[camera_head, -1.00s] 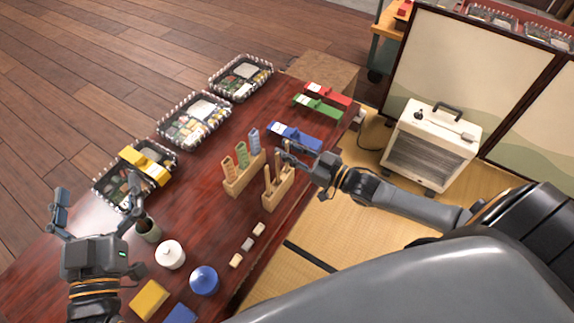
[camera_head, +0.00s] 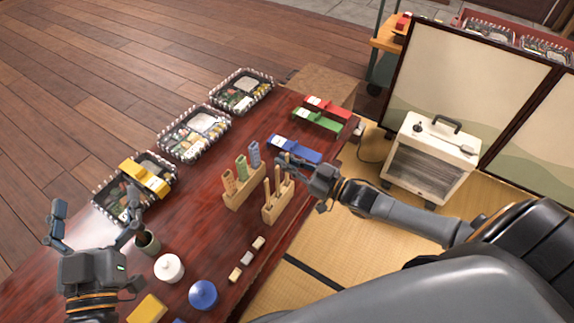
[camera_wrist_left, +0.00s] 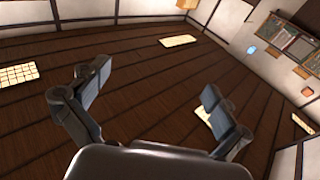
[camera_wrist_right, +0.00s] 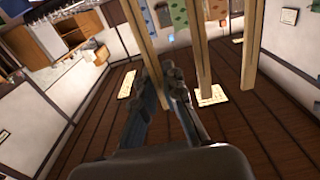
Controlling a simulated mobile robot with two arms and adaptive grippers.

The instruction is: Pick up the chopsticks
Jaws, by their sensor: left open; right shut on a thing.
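Wooden chopsticks (camera_head: 267,190) stand upright in a light wooden holder (camera_head: 276,211) near the table's right edge. My right gripper (camera_head: 287,163) is at the top of the far chopsticks and shut on them. In the right wrist view the held chopsticks (camera_wrist_right: 140,40) run between the fingers of my right gripper (camera_wrist_right: 163,78), while other chopsticks (camera_wrist_right: 202,50) stand apart to the right. Whether the held ones have left the holder I cannot tell. My left gripper (camera_head: 97,215) is open and empty above the table's left side; its spread fingers show in the left wrist view (camera_wrist_left: 150,92).
A second holder (camera_head: 243,192) with orange, green and blue patterned pieces stands just left. Blue (camera_head: 295,149), green (camera_head: 316,120) and red cases lie behind. White (camera_head: 169,268) and blue (camera_head: 203,295) lidded pots stand in front.

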